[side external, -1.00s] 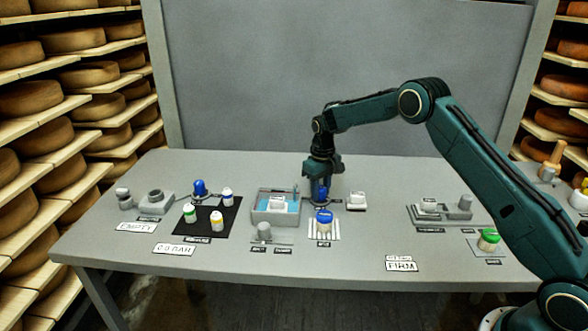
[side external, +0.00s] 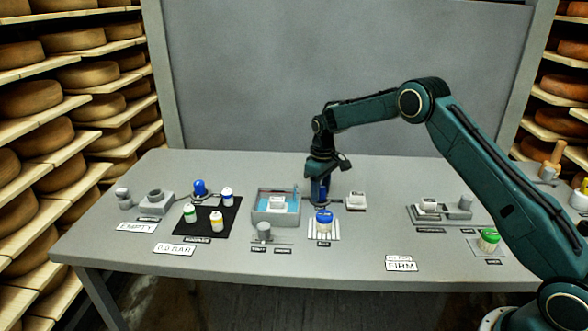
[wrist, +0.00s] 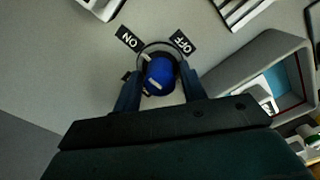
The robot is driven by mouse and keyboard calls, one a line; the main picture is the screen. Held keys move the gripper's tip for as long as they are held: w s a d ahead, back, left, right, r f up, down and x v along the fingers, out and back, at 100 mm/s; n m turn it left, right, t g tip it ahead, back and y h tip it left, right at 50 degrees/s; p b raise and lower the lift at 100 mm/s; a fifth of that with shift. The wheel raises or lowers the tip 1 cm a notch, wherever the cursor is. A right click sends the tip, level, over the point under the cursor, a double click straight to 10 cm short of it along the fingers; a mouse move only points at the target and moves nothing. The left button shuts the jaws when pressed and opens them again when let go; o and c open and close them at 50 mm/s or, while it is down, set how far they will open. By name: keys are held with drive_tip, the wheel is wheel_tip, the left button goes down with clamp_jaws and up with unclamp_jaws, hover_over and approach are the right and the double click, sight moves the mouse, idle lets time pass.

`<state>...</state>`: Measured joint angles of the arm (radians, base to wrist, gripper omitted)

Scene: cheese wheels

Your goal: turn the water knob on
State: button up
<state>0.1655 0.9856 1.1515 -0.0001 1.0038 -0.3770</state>
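The water knob is a round blue knob (wrist: 160,76) with a pale mark on its cap. In the wrist view it sits between the two fingers of my gripper (wrist: 162,68), with an ON label (wrist: 129,39) at upper left and an OFF label (wrist: 183,43) at upper right. In the side view my gripper (side external: 321,192) points down over the knob, just right of the basin, and mostly hides it. The fingers straddle the knob closely; whether both touch it I cannot tell.
A grey basin (side external: 254,214) with blue water stands just left of my gripper. A blue-lidded jar (side external: 324,221) is in front, and a small white-topped device (side external: 356,200) is to the right. Another blue knob (side external: 200,188) stands farther left. The table behind is clear.

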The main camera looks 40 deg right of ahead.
sight(321, 187)
drive_tip(key=shift+o, duration=0.6)
wheel_tip(321, 187, up, 14)
idle(0.5)
